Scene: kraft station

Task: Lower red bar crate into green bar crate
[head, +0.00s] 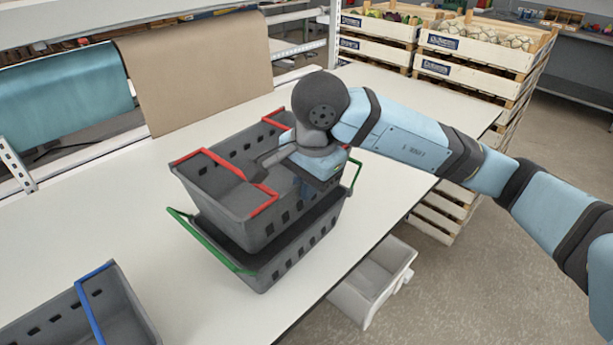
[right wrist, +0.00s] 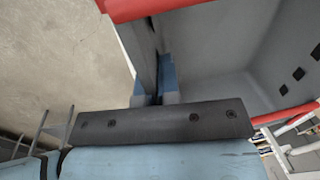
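The red bar crate (head: 225,200) is a grey basket with red bars. It sits above and partly inside the green bar crate (head: 298,258), a similar grey basket with green bars on the white table. The red crate's lower part is hidden by the green crate's walls. My right gripper (head: 318,168) is at the right part of the red crate. In the right wrist view, the fingers (right wrist: 155,85) are closed around the wall of the red bar crate (right wrist: 215,60), near its rim. My left gripper is not in view.
A grey crate with a blue bar (head: 88,300) stands at the table's near left. Wooden crates (head: 470,60) are stacked beyond the table's right end. A pale bin (head: 375,280) is below the table's front edge.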

